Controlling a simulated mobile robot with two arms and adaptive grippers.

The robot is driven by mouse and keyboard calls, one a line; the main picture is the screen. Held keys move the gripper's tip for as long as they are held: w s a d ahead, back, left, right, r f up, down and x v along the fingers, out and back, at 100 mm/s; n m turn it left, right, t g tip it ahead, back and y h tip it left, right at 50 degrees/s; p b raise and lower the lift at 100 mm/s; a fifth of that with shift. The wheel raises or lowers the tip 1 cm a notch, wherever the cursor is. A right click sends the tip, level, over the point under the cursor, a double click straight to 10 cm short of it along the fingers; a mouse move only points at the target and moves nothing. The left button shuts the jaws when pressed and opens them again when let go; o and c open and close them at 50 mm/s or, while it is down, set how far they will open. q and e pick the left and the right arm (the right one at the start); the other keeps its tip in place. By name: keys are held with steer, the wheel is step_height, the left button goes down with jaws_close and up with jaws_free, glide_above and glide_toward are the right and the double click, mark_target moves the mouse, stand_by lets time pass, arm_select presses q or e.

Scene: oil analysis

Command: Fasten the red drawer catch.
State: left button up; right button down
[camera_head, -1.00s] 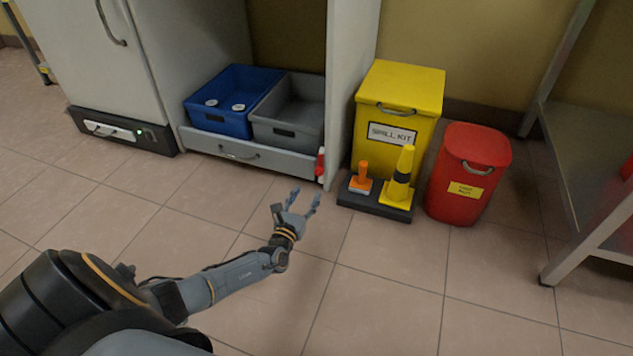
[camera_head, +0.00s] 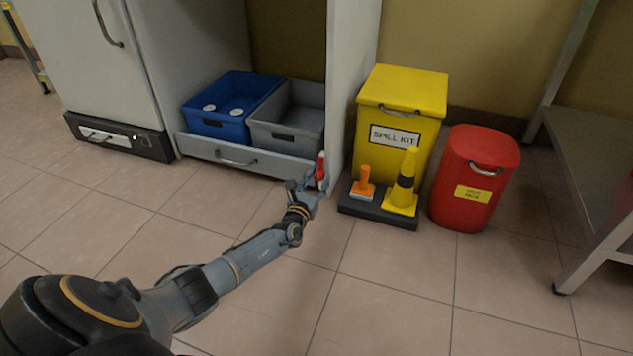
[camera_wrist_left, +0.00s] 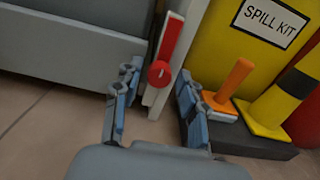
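The red drawer catch (camera_head: 320,168) is at the right end of the grey drawer front (camera_head: 215,150), by the white cabinet side panel. In the left wrist view the catch (camera_wrist_left: 166,52) is a red bar with a round red knob at its lower end, and it stands nearly upright, slightly tilted. My left gripper (camera_head: 304,186) is just in front of the catch. In the left wrist view its fingers (camera_wrist_left: 152,93) are spread apart, one on each side below the knob, with nothing clearly held between them. My right gripper is in neither view.
The drawer holds a blue bin (camera_head: 215,128) and a grey bin (camera_head: 287,141). A dark tray (camera_head: 375,210) with an orange-handled tool (camera_head: 363,182) and a yellow cone (camera_head: 403,190) stands right of the catch. Behind are a yellow spill kit (camera_head: 418,88) and red bin (camera_head: 462,205). The floor in front is clear.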

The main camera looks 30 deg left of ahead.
arm_select(q)
jaws_close()
steer(key=shift+n, duration=0.3)
steer(key=n, duration=0.3)
steer(key=shift+n, duration=0.4)
steer(key=n, duration=0.4)
steer(key=shift+a+f+n, duration=0.1)
steer(key=shift+n, duration=0.2)
steer(key=n, duration=0.8)
steer(key=shift+f+n, duration=0.1)
steer(key=shift+n, duration=0.5)
